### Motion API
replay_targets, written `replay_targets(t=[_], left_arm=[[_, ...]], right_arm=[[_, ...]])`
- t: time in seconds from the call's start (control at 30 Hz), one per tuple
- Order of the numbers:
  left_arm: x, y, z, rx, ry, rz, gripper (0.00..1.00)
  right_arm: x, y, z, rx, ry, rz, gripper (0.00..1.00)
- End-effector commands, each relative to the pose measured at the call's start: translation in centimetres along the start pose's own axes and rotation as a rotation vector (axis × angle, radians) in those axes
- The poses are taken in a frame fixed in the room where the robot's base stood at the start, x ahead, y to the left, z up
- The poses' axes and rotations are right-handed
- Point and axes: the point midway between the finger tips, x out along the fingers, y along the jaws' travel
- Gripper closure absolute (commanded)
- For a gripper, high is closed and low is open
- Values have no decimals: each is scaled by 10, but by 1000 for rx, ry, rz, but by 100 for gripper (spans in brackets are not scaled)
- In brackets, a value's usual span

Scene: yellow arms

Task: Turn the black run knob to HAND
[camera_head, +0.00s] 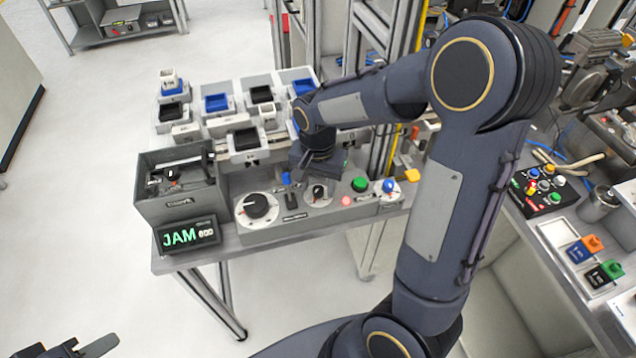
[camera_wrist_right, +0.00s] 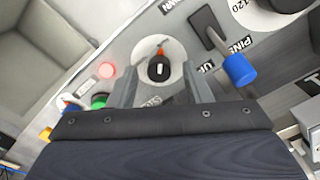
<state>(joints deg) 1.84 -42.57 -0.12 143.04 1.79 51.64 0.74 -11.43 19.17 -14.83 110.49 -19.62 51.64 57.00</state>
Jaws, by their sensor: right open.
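The black knob (camera_wrist_right: 158,69) sits on a round white dial (camera_wrist_right: 146,53) in the right wrist view, with a pale mark on its face and an orange mark at its upper side. This small knob also shows on the grey panel in the head view (camera_head: 318,191). My right gripper (camera_wrist_right: 160,80) is open, with one finger on each side of the knob; contact cannot be told. In the head view the right gripper (camera_head: 317,165) is just behind the knob, its fingertips mostly hidden. My left gripper (camera_head: 88,347) shows only partly at the bottom left. Lettering by the dial is not readable as HAND.
A blue-tipped lever (camera_wrist_right: 238,68) stands beside the dial. A larger black knob (camera_head: 257,205) is left of it. Green (camera_head: 360,184) and red (camera_head: 346,201) buttons are to the right. A display (camera_head: 188,235) reads JAM. A grey open box (camera_head: 180,205) stands behind it.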

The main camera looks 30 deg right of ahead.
Motion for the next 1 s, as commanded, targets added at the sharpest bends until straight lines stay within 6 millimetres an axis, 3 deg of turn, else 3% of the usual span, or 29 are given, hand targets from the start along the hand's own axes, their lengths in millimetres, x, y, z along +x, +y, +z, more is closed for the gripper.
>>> replay_targets(t=[0.33, 0.67, 1.0], left_arm=[[0, 0, 0, 0, 0, 0, 64], [0, 0, 0, 0, 0, 0, 64], [1, 0, 0, 0, 0, 0, 64]], right_arm=[[5, 0, 0, 0, -1, 0, 56], [5, 0, 0, 0, -1, 0, 100], [5, 0, 0, -49, -1, 0, 100]])
